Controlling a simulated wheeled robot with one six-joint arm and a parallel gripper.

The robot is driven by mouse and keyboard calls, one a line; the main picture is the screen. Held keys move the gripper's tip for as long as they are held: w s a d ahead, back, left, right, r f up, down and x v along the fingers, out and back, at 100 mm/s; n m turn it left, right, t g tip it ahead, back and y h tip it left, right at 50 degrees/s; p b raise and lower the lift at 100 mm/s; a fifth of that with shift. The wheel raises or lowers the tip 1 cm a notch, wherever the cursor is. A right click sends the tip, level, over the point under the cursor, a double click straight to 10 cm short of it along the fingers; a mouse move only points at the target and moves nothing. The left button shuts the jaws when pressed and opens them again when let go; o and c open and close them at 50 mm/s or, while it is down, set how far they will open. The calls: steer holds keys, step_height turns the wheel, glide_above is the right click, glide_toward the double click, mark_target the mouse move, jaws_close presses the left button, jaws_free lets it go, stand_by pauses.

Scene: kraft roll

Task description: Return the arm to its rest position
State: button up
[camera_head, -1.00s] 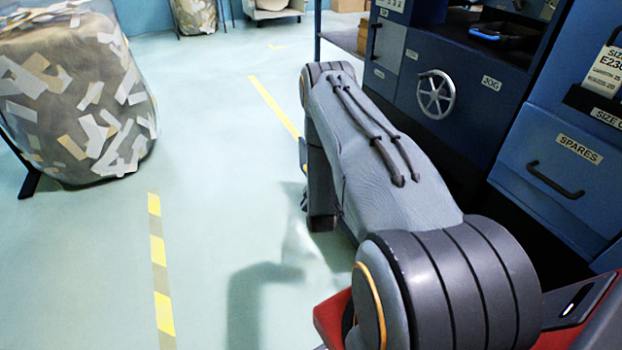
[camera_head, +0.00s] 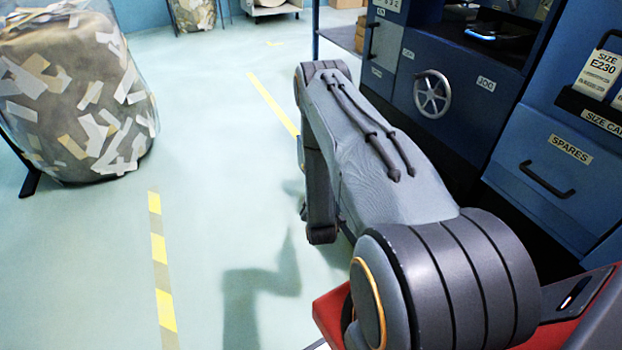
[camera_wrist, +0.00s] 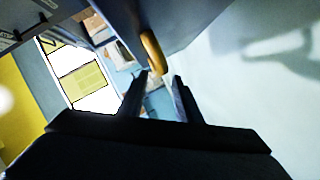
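My arm (camera_head: 385,150) reaches forward from the lower right in the head view, then bends down at its far joint. My gripper is hidden behind the arm there. In the wrist view my gripper (camera_wrist: 165,82) shows two dark fingers apart, with a gap between the tips and nothing held. An orange-yellow ring, which looks like part of my own arm, shows just beyond the tips.
Blue cabinets with a handwheel (camera_head: 432,93) and a spares drawer (camera_head: 545,175) stand close on the right. A large scrap-filled bag (camera_head: 75,90) stands at the left. The pale floor between, with a yellow dashed line (camera_head: 158,250), is clear.

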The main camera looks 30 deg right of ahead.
steer(key=shift+v, duration=0.85)
steer(key=shift+w, duration=0.1)
